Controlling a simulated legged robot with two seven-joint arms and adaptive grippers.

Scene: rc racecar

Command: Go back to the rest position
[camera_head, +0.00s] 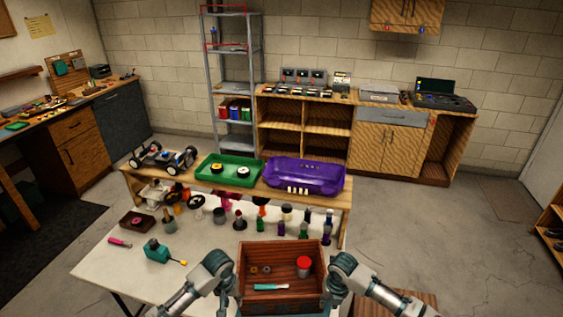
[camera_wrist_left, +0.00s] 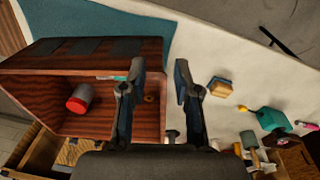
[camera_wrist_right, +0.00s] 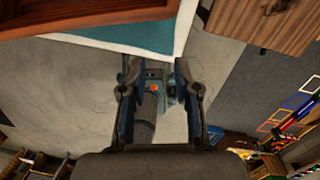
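My left gripper (camera_head: 217,264) is beside the left wall of a wooden box (camera_head: 241,263) at the table's front. In the left wrist view my left gripper (camera_wrist_left: 160,85) has its two fingers apart with nothing between them. My right gripper (camera_head: 343,264) is beside the box's right wall. In the right wrist view my right gripper (camera_wrist_right: 158,85) also has its fingers apart and holds nothing. The box holds a red-lidded container (camera_head: 304,263), a teal-handled tool (camera_head: 270,287) and small round parts (camera_head: 266,269).
A white table (camera_head: 105,265) bears a teal drill-like tool (camera_head: 157,250), a pink-handled tool (camera_head: 119,242) and several bottles. Behind are an RC chassis (camera_head: 163,158), a green tray (camera_head: 204,176) and a purple car body (camera_head: 305,172) on a wooden shelf. The table's left front is clear.

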